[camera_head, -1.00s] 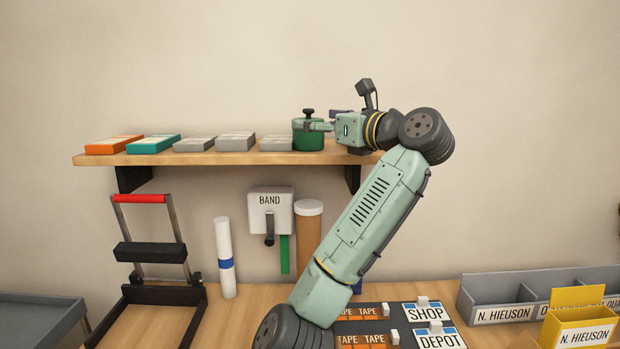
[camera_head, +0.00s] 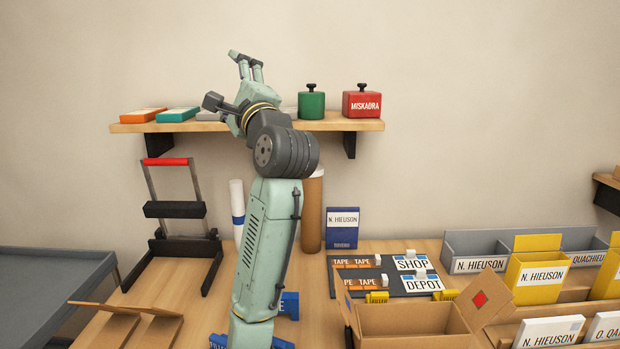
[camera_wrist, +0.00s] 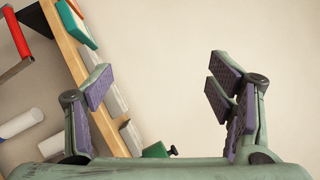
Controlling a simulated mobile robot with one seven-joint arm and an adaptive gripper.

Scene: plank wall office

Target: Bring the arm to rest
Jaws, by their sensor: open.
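My gripper (camera_head: 243,60) is raised in front of the wall shelf, its fingers pointing up and to the left above the shelf's level. In the wrist view my gripper (camera_wrist: 160,95) is open, its purple-padded fingers wide apart with nothing between them but bare wall. My arm rises from the lower middle of the head view and bends at a dark joint just below the shelf's edge. The arm hides part of the shelf, the wall behind it and some of the bench.
The wall shelf (camera_head: 345,125) bears a green stamp-like block (camera_head: 312,105), a red one (camera_head: 362,105) and several flat boxes. The wall above is clear.

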